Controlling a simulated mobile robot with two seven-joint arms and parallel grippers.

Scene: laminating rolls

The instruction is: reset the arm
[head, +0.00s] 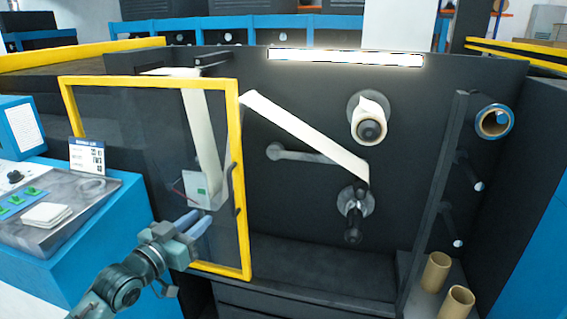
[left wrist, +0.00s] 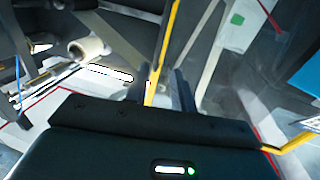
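My left gripper (head: 203,221) reaches in from the lower left, in front of the glass door (head: 120,135) with the yellow frame. Its two fingers look a little apart, with nothing visibly held between them. In the head view the fingertips are left of the door's right edge, where a dark handle (head: 237,188) sits. In the left wrist view the dark fingers (left wrist: 170,92) show past the black gripper body, with a yellow bar (left wrist: 165,45) passing behind or between them; I cannot tell which. My right gripper is not in view.
White web (head: 310,138) runs to the lower spindle (head: 354,205). A white roll (head: 369,118) and a blue-rimmed roll (head: 494,121) are on the dark machine wall. Cardboard cores (head: 437,272) stand at lower right. A control panel (head: 50,208) is at left.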

